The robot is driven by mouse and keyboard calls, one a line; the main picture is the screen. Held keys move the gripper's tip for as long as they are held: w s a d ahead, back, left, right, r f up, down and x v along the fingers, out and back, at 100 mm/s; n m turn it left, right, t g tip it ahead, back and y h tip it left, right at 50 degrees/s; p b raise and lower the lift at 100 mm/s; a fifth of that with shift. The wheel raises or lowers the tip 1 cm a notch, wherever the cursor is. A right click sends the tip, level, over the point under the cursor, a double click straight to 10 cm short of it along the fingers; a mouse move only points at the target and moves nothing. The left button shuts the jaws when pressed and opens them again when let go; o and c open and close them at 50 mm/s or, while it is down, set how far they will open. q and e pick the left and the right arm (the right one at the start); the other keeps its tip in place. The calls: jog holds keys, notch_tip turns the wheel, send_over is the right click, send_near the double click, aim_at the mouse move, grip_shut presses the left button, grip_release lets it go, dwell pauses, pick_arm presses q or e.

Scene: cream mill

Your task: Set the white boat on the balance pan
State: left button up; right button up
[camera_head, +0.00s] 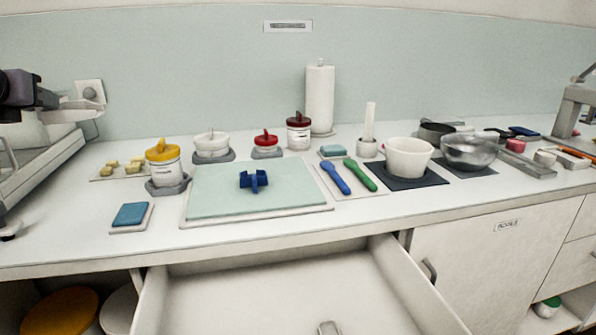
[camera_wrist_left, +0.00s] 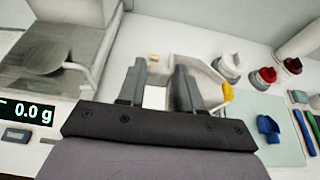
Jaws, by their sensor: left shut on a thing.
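The white boat (camera_wrist_left: 205,80) is held between the fingers of my left gripper (camera_wrist_left: 158,80), which is shut on it. In the head view the boat (camera_head: 80,106) shows as a pale shape at the far left, beside the dark wrist of my left gripper (camera_head: 50,102), raised above the counter. The balance (camera_head: 40,152) stands at the left end, partly behind my arm. My right gripper is not in view.
A tray of yellow cubes (camera_head: 121,168), a yellow-lidded jar (camera_head: 163,163) and a blue pad (camera_head: 131,214) stand right of the balance. A pale green mat (camera_head: 220,204) bears a blue part (camera_head: 253,181). An open drawer (camera_head: 280,290) juts out below the counter.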

aim_at(72, 217)
pick_arm(q)
jog(key=f, duration=0.6)
jog(key=f+b, duration=0.1)
jog(key=f, duration=0.6)
jog(key=f+b, duration=0.1)
jog(key=f, duration=0.5)
jog(key=shift+s+a+f, duration=0.1)
jog(key=shift+a+f, duration=0.2)
jog(key=shift+a, duration=0.05)
jog(key=shift+f+b, duration=0.15)
jog(key=shift+b, duration=0.15)
jog(key=o, duration=1)
